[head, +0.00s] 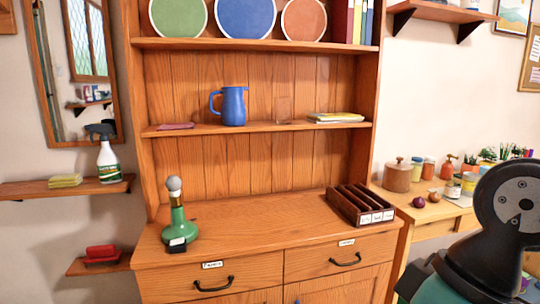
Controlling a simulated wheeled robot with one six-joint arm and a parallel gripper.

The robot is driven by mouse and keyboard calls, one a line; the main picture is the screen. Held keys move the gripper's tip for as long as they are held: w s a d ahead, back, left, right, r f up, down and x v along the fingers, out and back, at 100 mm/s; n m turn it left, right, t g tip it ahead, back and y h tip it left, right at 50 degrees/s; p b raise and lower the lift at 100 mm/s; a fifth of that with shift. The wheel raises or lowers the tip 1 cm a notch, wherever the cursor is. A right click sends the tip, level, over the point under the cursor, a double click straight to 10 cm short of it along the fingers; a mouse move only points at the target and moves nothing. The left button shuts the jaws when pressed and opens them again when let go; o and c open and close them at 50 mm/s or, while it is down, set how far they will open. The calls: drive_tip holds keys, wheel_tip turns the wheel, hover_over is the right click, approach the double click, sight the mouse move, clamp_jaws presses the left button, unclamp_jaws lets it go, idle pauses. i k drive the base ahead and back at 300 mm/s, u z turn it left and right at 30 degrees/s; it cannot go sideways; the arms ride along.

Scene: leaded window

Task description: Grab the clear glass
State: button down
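The clear glass (283,109) stands upright on the middle shelf of the wooden hutch. It is faint, with the wood panelling showing through it. It is to the right of a blue jug (233,106) and left of a small stack of papers or booklets (336,117), apart from both. My gripper is not in view. Only part of my arm shows at the lower right, well away from the glass.
A side table (440,213) holds jars and pots.

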sight(282, 106)
drive_tip(key=z, duration=0.25)
drive_tip(key=i, duration=1.45)
drive_tip(key=u, duration=0.65)
